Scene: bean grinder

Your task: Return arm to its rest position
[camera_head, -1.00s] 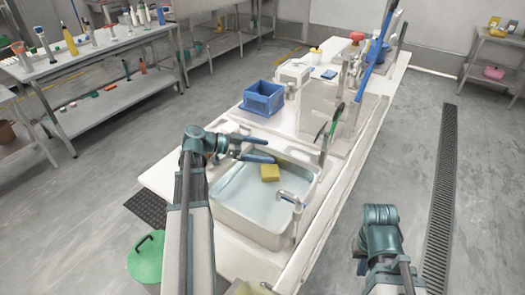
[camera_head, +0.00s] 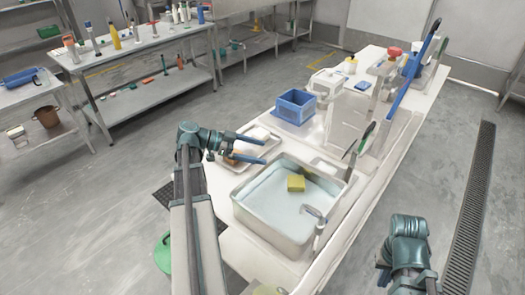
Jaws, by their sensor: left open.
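My left arm comes in from the lower left, and its gripper (camera_head: 254,149) is open and empty. Its two dark blue fingers point right, above a tray (camera_head: 270,141) beside the sink basin. My right arm (camera_head: 409,245) shows at the lower right, off the counter's right side. Its gripper fingers cannot be made out.
A sink basin (camera_head: 252,212) with water and a yellow sponge (camera_head: 296,183) is set in the white counter. A faucet (camera_head: 318,222) stands at its right edge. A blue crate (camera_head: 296,105) stands behind. A long blue-handled tool (camera_head: 421,47) rises at the far end.

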